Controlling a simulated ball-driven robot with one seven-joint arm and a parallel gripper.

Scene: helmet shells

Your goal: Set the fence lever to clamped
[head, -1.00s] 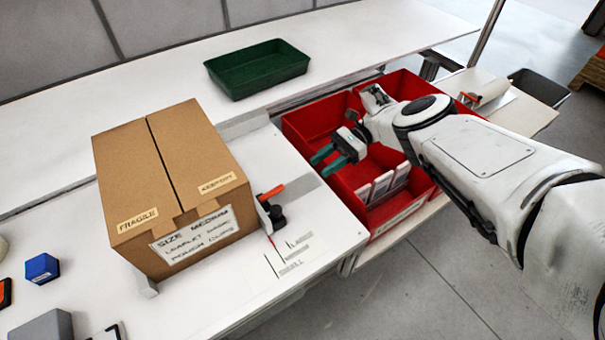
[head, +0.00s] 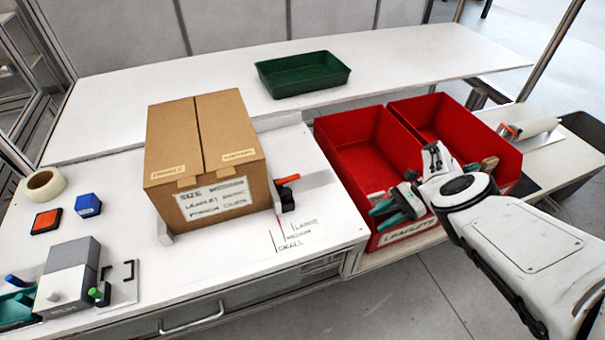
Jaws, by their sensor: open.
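The fence lever (head: 288,179) has an orange-red handle and a black base. It sits at the right side of the cardboard box (head: 205,150), on the white worktop beside the size marks. The handle points up and to the right; I cannot tell from this view whether that is clamped. My gripper (head: 385,214), with green fingertips, is open and empty. It is over the front of the left red bin, to the right of the lever and apart from it, with fingers pointing left.
Two red bins (head: 345,130) stand right of the worktop. A green tray (head: 303,76) is on the back table. At left are a tape roll (head: 45,184), a blue block (head: 88,205) and a grey device (head: 68,272).

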